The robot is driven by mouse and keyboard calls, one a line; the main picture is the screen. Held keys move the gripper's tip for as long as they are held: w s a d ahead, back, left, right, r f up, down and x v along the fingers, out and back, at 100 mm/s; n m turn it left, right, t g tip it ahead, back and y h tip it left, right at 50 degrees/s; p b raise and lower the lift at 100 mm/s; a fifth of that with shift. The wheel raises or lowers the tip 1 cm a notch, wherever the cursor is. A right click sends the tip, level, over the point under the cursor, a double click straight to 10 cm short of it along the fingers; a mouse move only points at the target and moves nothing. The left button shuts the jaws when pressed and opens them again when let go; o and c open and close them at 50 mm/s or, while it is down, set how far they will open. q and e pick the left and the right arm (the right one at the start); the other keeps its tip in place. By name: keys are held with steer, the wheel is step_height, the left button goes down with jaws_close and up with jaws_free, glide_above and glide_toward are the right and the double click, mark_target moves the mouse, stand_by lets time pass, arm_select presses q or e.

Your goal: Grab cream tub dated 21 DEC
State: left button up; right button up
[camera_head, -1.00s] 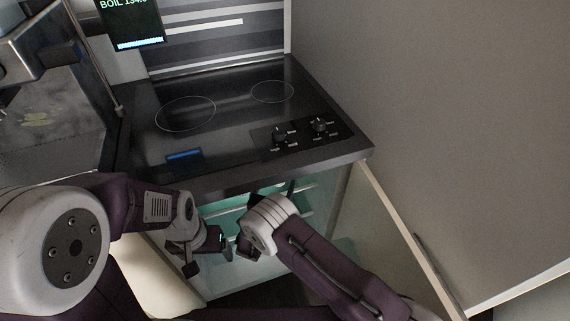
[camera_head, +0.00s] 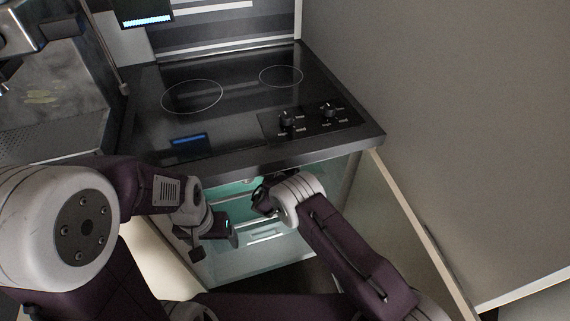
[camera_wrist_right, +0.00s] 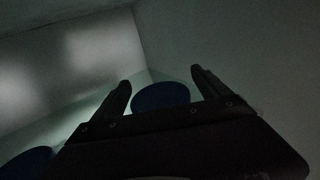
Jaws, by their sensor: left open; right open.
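Two dark blue round things, possibly tub lids, show in the dim right wrist view: one blue round thing (camera_wrist_right: 160,97) lies between and beyond the fingertips, and a second blue round thing (camera_wrist_right: 28,163) is at the lower left edge. No date can be read on either. My right gripper (camera_wrist_right: 162,80) is open, with nothing clearly between its fingers. In the head view my right gripper (camera_head: 262,195) reaches into the lit fridge compartment (camera_head: 262,255) under the cooktop. My left gripper (camera_head: 214,246) is open in front of the compartment's left side.
The black cooktop counter (camera_head: 225,115) overhangs the compartment. A shelf edge shows inside the compartment. A metal machine (camera_head: 45,100) stands on the counter's left.

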steer(key=shift+r, duration=0.1)
steer(key=c, duration=1.7)
arm_select(q)
steer(key=shift+r, duration=0.1)
arm_select(e)
steer(key=shift+a+r, duration=0.1)
